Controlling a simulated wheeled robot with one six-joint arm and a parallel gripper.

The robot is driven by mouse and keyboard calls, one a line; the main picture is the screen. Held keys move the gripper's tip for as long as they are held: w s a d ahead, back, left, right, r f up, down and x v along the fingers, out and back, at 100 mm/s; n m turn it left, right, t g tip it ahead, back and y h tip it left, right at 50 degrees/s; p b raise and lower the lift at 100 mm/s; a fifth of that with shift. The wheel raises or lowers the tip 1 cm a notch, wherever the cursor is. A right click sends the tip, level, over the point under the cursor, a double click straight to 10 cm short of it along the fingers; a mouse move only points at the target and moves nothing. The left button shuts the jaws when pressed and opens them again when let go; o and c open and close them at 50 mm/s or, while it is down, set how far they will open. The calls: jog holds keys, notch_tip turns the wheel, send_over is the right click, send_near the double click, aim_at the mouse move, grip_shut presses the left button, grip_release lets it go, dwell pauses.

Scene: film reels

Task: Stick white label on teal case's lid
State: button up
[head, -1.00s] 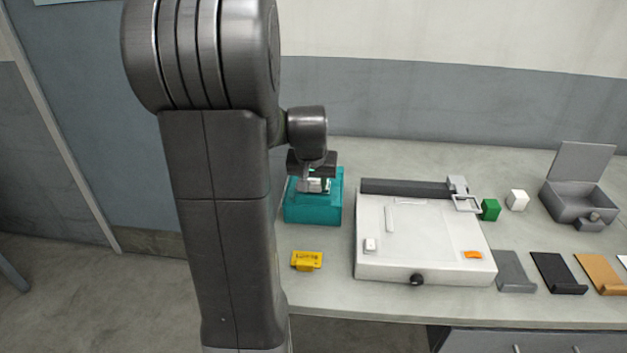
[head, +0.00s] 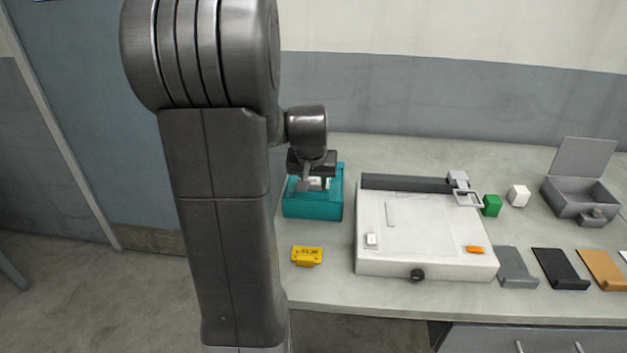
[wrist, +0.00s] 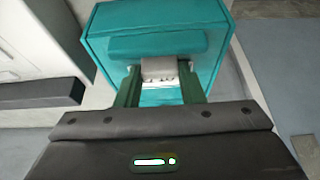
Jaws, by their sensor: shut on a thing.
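The teal case (head: 313,208) stands at the left end of the table, lid shut, and fills the upper middle of the wrist view (wrist: 215,35). My gripper (head: 315,184) points down over its lid. In the wrist view its two fingers (wrist: 160,78) are shut on the white label (wrist: 159,68), a small pale piece that looks greyish there. Only a bit of the label shows between the fingers in the head view. The label is at or just above the lid; I cannot tell whether it touches. My gripper hides part of the lid.
A white flat machine (head: 425,235) stands close right of the case. A yellow block (head: 307,256) lies in front. Green (head: 491,206) and white (head: 518,195) cubes and an open grey box (head: 578,200) are farther right. Several flat holders line the front right.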

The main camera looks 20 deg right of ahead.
jog(key=shift+s+f, duration=0.1)
jog(key=shift+f, duration=0.1)
jog(key=o, duration=1.1)
jog(key=shift+o, duration=0.2)
jog(key=shift+r, duration=0.1)
jog(key=shift+r, duration=0.35)
jog(key=v, duration=1.3)
jog(key=shift+p, duration=0.3)
jog(key=shift+a, duration=0.1)
